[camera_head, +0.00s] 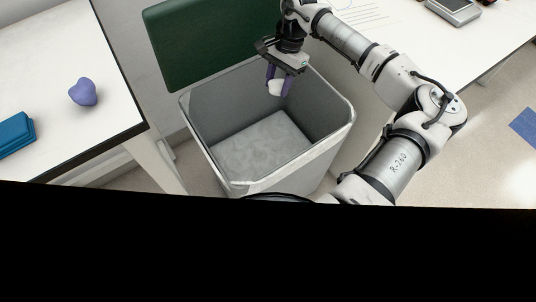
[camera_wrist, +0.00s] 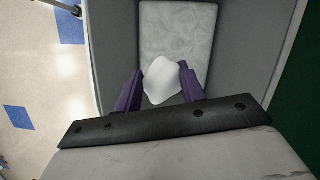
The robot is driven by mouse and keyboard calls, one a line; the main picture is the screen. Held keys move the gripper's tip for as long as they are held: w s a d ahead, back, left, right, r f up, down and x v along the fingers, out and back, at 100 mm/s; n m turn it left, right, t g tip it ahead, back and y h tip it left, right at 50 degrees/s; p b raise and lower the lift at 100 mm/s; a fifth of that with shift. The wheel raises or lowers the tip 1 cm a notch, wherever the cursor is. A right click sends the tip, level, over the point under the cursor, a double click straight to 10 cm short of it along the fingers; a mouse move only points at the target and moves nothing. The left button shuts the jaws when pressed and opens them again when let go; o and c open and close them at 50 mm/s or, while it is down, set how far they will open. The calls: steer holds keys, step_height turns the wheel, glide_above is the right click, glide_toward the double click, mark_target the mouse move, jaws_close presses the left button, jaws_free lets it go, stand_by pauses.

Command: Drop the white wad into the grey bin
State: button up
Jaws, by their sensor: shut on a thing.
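The white wad (camera_head: 275,87) is held between the purple fingers of my gripper (camera_head: 279,82). In the wrist view the wad (camera_wrist: 161,80) sits between the two fingertips of my gripper (camera_wrist: 160,84), with the bin's floor behind it. The grey bin (camera_head: 334,142) stands open on the floor between two tables. My gripper is over the back part of its opening, pointing down. The bin's inside looks empty where it shows. In the wrist view the bin's grey wall (camera_wrist: 253,45) also shows.
A dark green panel (camera_head: 205,42) stands behind the bin. A white table (camera_head: 45,75) at the left holds a purple heart-shaped thing (camera_head: 83,92) and a blue box (camera_head: 14,134). A white table (camera_head: 405,28) at the right holds a grey device (camera_head: 455,9).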

step_height(320, 180, down, 5)
steer(key=shift+f+b, duration=0.15)
steer(key=shift+b, duration=0.6)
steer(key=o, duration=1)
steer(key=shift+o, duration=0.2)
steer(key=b+v, duration=0.1)
steer(key=v, duration=0.6)
steer(key=shift+r, duration=0.25)
steer(key=shift+d, duration=0.1)
